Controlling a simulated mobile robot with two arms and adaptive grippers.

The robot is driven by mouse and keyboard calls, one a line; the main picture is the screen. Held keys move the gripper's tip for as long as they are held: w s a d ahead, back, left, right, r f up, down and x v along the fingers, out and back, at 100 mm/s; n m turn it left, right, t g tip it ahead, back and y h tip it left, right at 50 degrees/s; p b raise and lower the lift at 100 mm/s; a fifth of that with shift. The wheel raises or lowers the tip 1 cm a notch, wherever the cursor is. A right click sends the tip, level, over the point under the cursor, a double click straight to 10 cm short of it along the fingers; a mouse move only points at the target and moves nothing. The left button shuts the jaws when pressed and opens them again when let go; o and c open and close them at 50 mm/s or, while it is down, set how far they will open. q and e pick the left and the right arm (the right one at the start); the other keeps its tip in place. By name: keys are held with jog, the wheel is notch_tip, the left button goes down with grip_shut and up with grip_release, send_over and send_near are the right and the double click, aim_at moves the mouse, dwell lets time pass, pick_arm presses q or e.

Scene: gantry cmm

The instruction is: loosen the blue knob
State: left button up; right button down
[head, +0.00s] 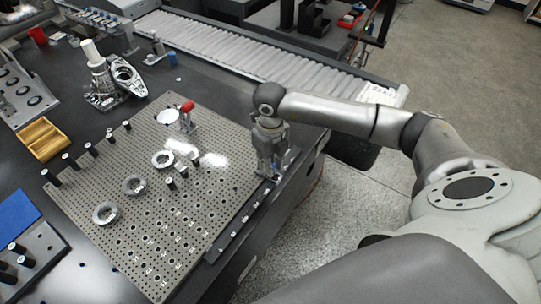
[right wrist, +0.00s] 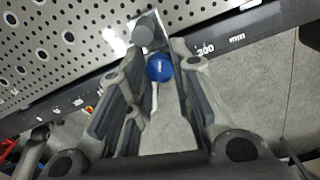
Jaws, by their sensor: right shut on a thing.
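The blue knob (right wrist: 160,68) shows in the right wrist view, by the edge of the perforated plate (right wrist: 60,40), beside a grey round post (right wrist: 143,35). My right gripper (right wrist: 158,62) has its fingertips closed on either side of the knob. In the head view my right gripper (head: 270,170) points down at the right edge of the plate and hides the knob. My left gripper is in neither view.
The plate (head: 135,215) carries a red-topped fixture (head: 187,112), several metal rings and short dark posts. A yellow block (head: 41,138) and a metal casting (head: 125,75) stand beyond it. A roller conveyor (head: 230,60) runs behind. Floor lies right of the table edge.

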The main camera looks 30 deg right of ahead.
jog(key=shift+f+n+b, duration=0.15)
jog(key=shift+n+b, duration=0.35)
jog(key=shift+b, duration=0.05)
jog(key=c, duration=1.3)
grip_release()
jog(key=shift+o, duration=0.2)
jog(key=shift+r, duration=0.25)
notch_tip(320, 180, up, 12)
jog(key=shift+f, duration=0.1)
